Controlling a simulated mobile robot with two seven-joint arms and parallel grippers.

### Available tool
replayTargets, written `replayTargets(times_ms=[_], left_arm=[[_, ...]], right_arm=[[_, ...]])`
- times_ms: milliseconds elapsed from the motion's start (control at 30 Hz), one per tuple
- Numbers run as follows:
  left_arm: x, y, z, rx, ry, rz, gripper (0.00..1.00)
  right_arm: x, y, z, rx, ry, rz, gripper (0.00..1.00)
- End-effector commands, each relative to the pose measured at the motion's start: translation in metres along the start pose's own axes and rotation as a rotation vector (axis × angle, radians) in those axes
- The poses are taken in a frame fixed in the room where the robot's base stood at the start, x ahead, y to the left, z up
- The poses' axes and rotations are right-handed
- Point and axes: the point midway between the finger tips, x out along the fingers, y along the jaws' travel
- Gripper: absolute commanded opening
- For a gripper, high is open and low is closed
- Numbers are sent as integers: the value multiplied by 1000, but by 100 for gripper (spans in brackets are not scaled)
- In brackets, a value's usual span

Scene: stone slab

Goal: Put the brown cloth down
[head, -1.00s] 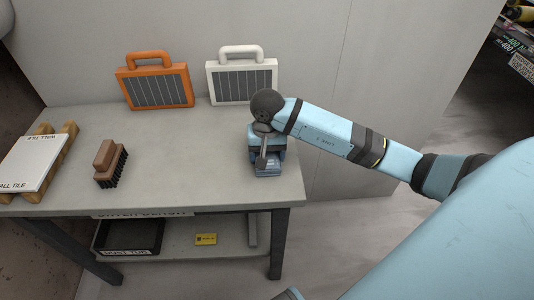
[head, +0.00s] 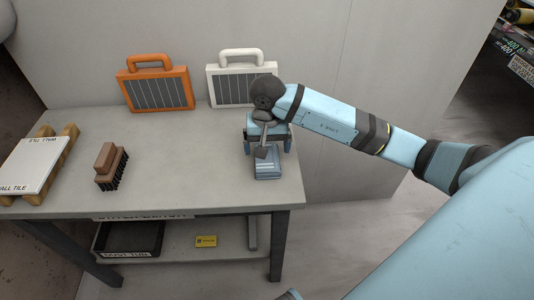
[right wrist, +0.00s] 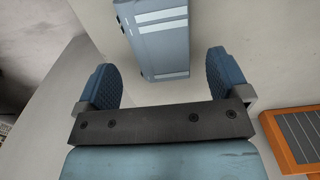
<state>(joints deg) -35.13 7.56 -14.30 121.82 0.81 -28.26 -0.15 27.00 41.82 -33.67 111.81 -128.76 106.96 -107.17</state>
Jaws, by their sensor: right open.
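I see no brown cloth. My left gripper is not in view.
A brown brush (head: 110,165) and a white tile on a wooden pallet (head: 35,165) are at the left. An orange framed panel (head: 155,88) and a white one (head: 241,82) lean at the back wall. The bench middle is clear. A dark tray (head: 130,239) is on the lower shelf.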

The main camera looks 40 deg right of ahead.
Motion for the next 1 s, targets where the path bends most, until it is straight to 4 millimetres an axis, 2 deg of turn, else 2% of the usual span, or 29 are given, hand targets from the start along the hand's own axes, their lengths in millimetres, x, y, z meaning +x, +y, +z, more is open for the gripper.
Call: replayTargets(times_ms=[33,200,400,1000], left_arm=[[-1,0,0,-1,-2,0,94],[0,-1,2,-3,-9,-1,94],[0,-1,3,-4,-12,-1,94],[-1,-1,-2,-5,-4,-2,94]], right_arm=[[-14,0,-1,-2,6,-1,94],[-48,0,-1,-1,3,-1,94],[-72,0,0,-1,1,0,94],[-76,0,0,-1,-1,0,94]])
